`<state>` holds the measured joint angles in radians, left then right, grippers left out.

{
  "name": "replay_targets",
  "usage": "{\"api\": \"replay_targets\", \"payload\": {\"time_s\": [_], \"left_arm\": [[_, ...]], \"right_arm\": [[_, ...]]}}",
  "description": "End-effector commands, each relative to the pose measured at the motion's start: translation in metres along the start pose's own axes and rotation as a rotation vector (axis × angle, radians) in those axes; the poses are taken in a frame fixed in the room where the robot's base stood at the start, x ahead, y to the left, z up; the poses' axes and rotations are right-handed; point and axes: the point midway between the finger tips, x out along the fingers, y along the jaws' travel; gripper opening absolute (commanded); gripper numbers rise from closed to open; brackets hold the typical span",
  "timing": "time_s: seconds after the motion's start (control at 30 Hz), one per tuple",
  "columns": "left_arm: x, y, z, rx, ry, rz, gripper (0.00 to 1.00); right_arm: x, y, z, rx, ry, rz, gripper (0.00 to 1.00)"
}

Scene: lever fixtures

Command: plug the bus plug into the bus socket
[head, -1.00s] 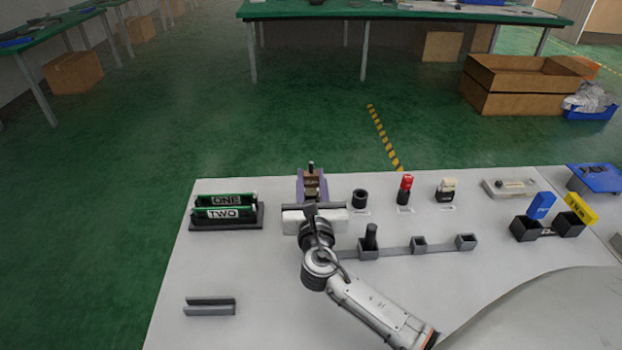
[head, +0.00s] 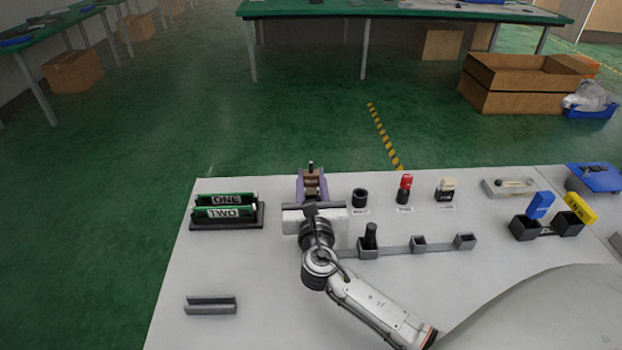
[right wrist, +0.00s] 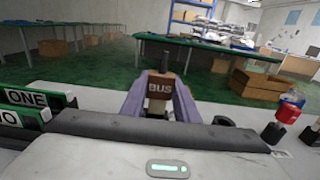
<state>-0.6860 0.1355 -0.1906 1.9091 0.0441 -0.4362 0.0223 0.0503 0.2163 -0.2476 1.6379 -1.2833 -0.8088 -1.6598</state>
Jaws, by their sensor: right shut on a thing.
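My right gripper (head: 312,190) reaches over the table from the front, its purple fingers pointing away from me. It is shut on the brown bus plug (head: 311,183), with one finger on each side. In the right wrist view the plug (right wrist: 159,88) shows the word BUS and a dark post on top, between the gripper's fingers (right wrist: 160,96). The plug's lower end is hidden by the gripper body. I cannot make out a bus socket for certain. A black round socket (head: 360,198) stands just right of the gripper; its label is too small to read.
A black rack with green ONE and TWO boards (head: 226,213) stands to the left. Red (head: 406,183) and cream (head: 447,185) plugs stand to the right. A grey rail with cups (head: 418,244) lies close beside my right arm. The front left is mostly clear.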

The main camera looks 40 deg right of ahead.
Motion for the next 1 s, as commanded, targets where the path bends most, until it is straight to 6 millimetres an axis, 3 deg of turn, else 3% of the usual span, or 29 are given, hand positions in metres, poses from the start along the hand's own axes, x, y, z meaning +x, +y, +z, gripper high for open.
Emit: {"api": "replay_targets", "payload": {"time_s": [0.57,1.0], "left_arm": [[-0.002,0.0,-0.002,0.0,0.0,0.0,0.42],[0.004,0.0,0.004,0.0,0.0,0.0,0.42]], "right_arm": [[0.0,0.0,-0.001,0.0,-0.001,0.0,0.06],[0.0,0.0,-0.012,0.0,0.0,0.0,0.06]]}}
